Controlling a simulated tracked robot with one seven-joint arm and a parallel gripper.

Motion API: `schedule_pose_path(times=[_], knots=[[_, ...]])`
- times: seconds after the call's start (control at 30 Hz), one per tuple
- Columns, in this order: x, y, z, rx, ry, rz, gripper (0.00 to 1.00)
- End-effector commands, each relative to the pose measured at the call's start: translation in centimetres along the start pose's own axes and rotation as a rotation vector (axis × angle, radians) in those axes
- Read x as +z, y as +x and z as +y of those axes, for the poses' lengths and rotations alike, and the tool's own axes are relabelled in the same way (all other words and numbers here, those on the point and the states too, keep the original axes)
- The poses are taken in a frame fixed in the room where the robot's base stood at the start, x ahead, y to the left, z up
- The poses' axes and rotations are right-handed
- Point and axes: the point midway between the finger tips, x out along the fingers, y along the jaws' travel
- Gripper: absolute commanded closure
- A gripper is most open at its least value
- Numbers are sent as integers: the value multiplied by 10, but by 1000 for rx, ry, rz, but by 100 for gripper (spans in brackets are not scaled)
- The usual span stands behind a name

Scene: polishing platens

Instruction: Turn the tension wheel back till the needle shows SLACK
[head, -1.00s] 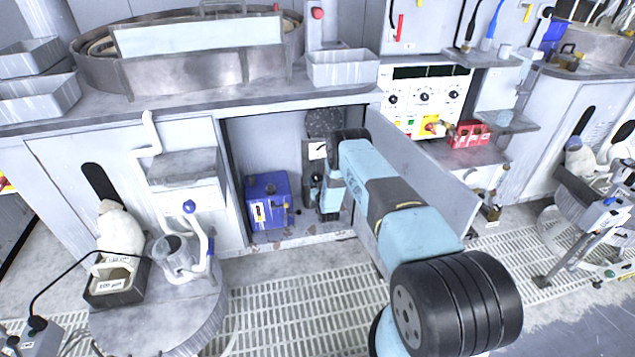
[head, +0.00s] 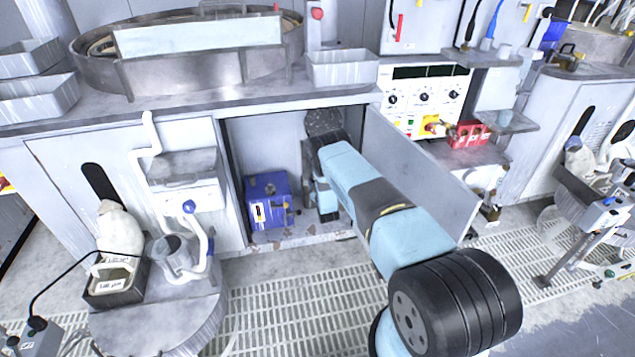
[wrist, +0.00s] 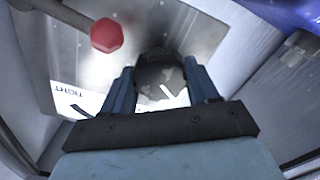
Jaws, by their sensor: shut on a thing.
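In the wrist view my gripper (wrist: 158,70) has a finger on each side of a dark, rounded part, which looks like the tension wheel (wrist: 162,77), and is shut on it. Behind it is a pale plate with a white scale (wrist: 92,102). The word TIGHT shows upside down at the scale's left end. A dark stroke lies near it, but I cannot tell whether this is the needle. SLACK is not readable. In the head view my arm reaches into the open cabinet and hides the gripper, wheel and dial.
A red knob on a rod (wrist: 106,35) stands close to the left finger. A blue box (head: 267,200) sits on the cabinet floor, left of my arm. The open cabinet door (head: 420,165) stands close on the right. A dark disc (head: 323,122) is at the cabinet's upper back.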

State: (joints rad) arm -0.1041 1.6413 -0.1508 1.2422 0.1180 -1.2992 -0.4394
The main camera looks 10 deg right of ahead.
Motion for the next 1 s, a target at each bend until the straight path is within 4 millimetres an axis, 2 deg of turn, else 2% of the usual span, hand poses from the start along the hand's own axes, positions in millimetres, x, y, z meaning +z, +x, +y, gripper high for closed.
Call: schedule_pose_path(times=[0.43,0.47,0.53,0.83,1.0], knots=[[1,-2,-2,-4,-12,-3,71],[1,-2,-2,-4,-11,-3,40],[1,-1,-2,-4,-11,-3,33],[1,-2,-1,-2,-11,-2,32],[1,-17,-1,-3,-11,-3,32]])
